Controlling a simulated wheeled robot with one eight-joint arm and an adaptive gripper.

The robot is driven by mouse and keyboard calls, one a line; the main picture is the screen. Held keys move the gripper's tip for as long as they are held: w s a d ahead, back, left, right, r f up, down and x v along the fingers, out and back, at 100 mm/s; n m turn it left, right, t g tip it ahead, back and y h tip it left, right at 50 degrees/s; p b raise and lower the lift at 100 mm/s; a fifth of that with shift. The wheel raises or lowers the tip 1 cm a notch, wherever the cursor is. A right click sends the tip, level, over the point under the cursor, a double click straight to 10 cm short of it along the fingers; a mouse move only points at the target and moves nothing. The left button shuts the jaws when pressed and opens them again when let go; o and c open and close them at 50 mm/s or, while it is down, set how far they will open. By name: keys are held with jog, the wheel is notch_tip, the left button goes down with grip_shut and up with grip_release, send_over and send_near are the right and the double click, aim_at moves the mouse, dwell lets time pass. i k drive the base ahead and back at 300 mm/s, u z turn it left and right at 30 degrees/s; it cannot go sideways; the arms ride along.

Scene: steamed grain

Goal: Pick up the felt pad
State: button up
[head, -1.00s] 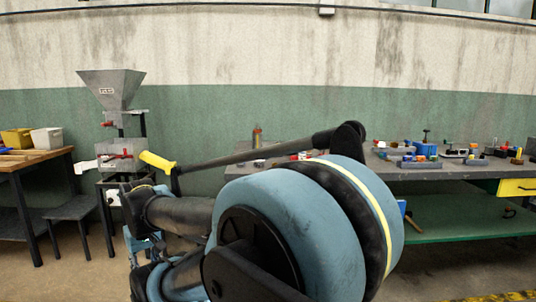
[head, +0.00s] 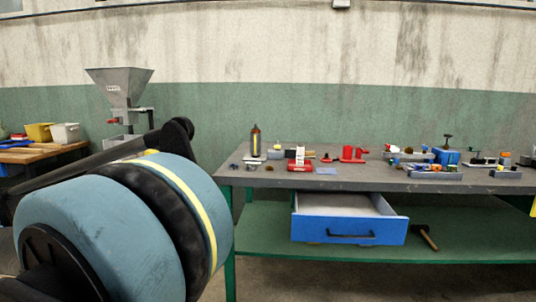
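A small flat grey-blue square (head: 326,171) lies near the front edge of the long workbench (head: 400,180), right of a red item. It may be the felt pad, but it is too small to tell for sure. My arm's large blue joint fills the lower left of the head view, left of the bench. My gripper is out of view, so its fingers and anything in them cannot be seen.
A blue drawer (head: 350,229) stands open under the bench front. Several parts crowd the bench's right. A hammer (head: 426,237) lies on the green lower shelf.

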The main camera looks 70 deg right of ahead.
aim_at(307, 154)
jog(key=u, duration=0.45)
jog(key=k, duration=1.6)
jog(key=z, duration=2.05)
jog(key=i, duration=1.35)
jog(key=u, duration=0.1)
